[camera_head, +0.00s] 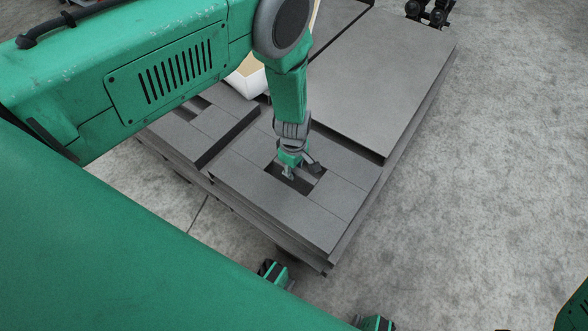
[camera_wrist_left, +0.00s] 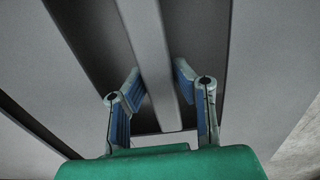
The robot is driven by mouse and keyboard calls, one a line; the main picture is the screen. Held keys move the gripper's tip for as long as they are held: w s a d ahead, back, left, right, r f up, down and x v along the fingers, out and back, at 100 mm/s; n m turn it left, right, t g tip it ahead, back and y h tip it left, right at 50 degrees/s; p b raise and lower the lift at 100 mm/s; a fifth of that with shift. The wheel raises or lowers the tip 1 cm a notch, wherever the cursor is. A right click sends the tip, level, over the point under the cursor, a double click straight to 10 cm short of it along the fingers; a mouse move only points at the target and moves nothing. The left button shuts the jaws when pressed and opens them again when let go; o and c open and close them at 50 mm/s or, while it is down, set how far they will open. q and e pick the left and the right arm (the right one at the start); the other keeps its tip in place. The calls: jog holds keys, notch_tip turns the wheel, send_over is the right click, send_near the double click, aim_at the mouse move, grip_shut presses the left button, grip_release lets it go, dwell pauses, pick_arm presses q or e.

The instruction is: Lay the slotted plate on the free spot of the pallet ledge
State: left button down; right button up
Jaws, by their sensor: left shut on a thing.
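The slotted plate (camera_head: 285,205) is a flat grey panel at the near end of the low grey pallet stack, with a dark opening near its middle. My left gripper (camera_head: 297,172) points down into that opening. In the left wrist view the plate's grey bar (camera_wrist_left: 148,40) runs between two dark slots. My left gripper (camera_wrist_left: 157,85) has one blue-padded finger on each side of this bar and is shut on it. I cannot tell whether the plate rests on the panels below or hangs just above them. My right gripper is not in view.
Another grey panel (camera_head: 190,135) with a slot lies to the left, beyond a dark gap. A large plain grey panel (camera_head: 375,75) covers the far part of the stack. A pale box (camera_head: 248,82) shows partly behind my arm. Bare concrete floor (camera_head: 480,190) is open to the right.

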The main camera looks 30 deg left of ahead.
pick_arm(q)
jog(key=shift+w, duration=0.15)
jog(key=c, duration=1.3)
grip_release()
jog(key=shift+o, duration=0.2)
jog(key=o, duration=0.7)
jog(key=shift+s+f, duration=0.15)
jog(key=shift+s, duration=0.1)
jog(key=shift+o, duration=0.7)
jog(key=shift+w, duration=0.1)
